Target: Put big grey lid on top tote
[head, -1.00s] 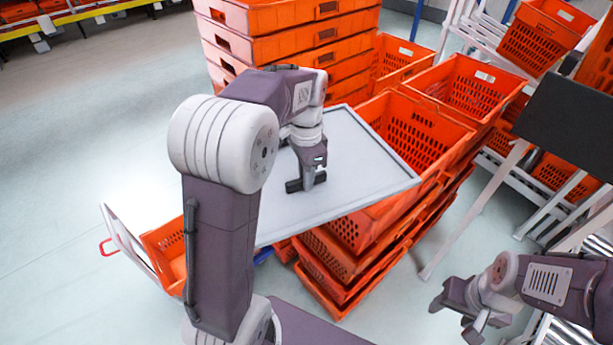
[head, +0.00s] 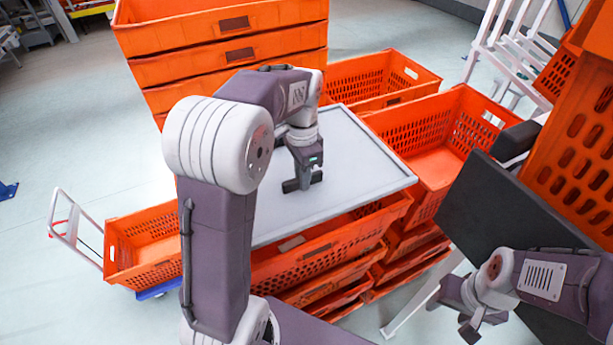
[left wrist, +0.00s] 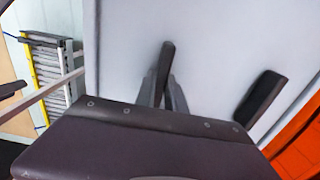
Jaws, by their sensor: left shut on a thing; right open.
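The big grey lid (head: 352,150) is a flat light-grey panel with a raised rim. It also fills much of the left wrist view (left wrist: 210,45). My left gripper (head: 304,182) is shut on the lid at its middle. The lid lies over the near stack of orange totes, and the top tote (head: 320,252) shows below its near right edge. I cannot tell whether lid and tote touch. My arm hides the lid's left part. My right gripper (head: 462,312) is open and empty at the lower right, apart from the lid.
A tall stack of orange totes (head: 220,45) stands behind the lid. An open tote (head: 430,140) stands right of it. A dark panel (head: 500,215) is close to my right arm. A cart with an orange tote (head: 145,250) is at the left. Open floor lies further left.

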